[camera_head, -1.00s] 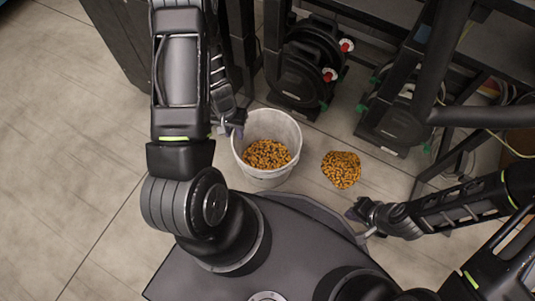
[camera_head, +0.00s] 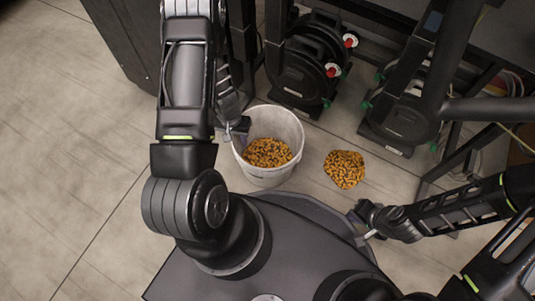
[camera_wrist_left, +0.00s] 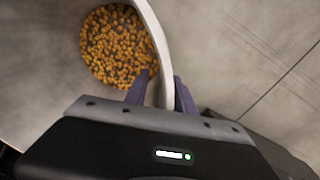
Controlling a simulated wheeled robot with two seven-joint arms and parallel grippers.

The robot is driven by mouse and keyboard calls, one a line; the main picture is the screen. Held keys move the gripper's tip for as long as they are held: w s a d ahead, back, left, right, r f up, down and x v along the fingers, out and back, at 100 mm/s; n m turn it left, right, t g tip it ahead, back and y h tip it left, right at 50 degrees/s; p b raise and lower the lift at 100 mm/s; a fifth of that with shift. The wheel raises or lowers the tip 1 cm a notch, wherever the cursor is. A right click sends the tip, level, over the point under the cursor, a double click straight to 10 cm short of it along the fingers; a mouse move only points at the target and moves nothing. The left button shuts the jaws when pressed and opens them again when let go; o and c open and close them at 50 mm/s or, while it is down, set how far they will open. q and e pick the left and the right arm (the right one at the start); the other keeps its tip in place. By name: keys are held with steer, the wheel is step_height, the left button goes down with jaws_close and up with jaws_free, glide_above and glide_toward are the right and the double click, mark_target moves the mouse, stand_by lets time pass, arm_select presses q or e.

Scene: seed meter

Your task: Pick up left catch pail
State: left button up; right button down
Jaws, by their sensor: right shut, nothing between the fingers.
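The left catch pail (camera_head: 267,176) is a white bucket standing upright on the floor, with orange-brown seeds (camera_head: 268,153) in its bottom. My left gripper (camera_head: 238,131) is at the pail's left rim. In the left wrist view its fingers (camera_wrist_left: 161,88) are apart, one on the inner side and one on the outer side of the pail's wall (camera_wrist_left: 158,50). Whether either finger touches the wall is unclear. My right gripper (camera_head: 362,220) is shut and empty, low at the right, away from the pail.
A pile of spilled seeds (camera_head: 344,169) lies on the floor right of the pail. Black machine units (camera_head: 305,72) with red knobs stand behind it, with dark frame bars (camera_head: 480,110) at the right. The floor at the left (camera_head: 70,130) is clear.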

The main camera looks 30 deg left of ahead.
arm_select(q)
steer(key=shift+c, duration=0.2)
stand_by(0.4)
jaws_close()
steer(key=shift+r, duration=0.1)
stand_by(1.1)
